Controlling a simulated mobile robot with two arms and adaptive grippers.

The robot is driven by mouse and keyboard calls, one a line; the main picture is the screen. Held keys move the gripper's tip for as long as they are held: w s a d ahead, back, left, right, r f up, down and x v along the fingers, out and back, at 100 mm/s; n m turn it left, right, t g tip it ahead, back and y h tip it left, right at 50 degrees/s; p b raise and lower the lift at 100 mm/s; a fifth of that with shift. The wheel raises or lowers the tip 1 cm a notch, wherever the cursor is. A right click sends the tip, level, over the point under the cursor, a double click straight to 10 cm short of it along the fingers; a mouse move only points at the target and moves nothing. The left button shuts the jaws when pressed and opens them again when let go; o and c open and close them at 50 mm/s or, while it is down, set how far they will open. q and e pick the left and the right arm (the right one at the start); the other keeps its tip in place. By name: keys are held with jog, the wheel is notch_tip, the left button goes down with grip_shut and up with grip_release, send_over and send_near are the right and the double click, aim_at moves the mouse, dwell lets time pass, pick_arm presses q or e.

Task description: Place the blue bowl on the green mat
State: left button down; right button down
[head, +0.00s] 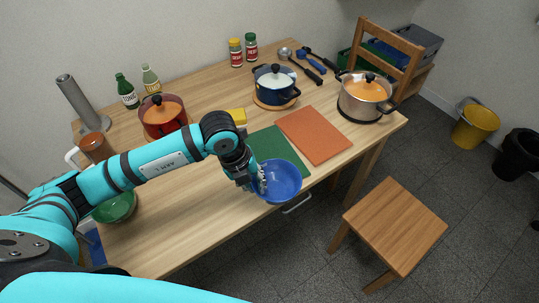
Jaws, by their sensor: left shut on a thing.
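The blue bowl (281,184) shows near the front edge of the wooden table. My left gripper (259,184) is shut on the left side of its rim. The bowl looks upright and overlaps the lower front part of the green mat (277,142) in the head view. I cannot tell whether the bowl touches the mat or hangs above it. The upper part of the mat is bare; my wrist covers some of its left side. My right gripper is not in view.
An orange mat (313,134) lies right of the green one. A navy pot (276,87), a red pot (161,117) and a steel pot (363,97) stand around. A green bowl (115,208) sits left. A stool (395,226) stands in front.

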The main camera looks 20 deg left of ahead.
pick_arm(q)
jog(key=shift+w+a+f+n, duration=0.15)
jog(key=shift+w+a+n, duration=0.05)
jog(key=shift+n, duration=0.1)
jog(key=w+a+b, duration=0.2)
jog(key=w, duration=0.2)
jog(key=w+a+f+b, duration=0.1)
jog(key=w+b, duration=0.1)
jog(key=w, duration=0.3)
jog(key=w+a+b, duration=0.2)
jog(key=w+b, duration=0.1)
jog(key=w, duration=0.2)
jog(key=shift+w+a+f, duration=0.2)
jog(key=shift+a+f, duration=0.1)
jog(key=shift+a, duration=0.05)
notch_tip(320, 180, down, 4)
jog(key=b, duration=0.3)
jog(key=shift+r, duration=0.25)
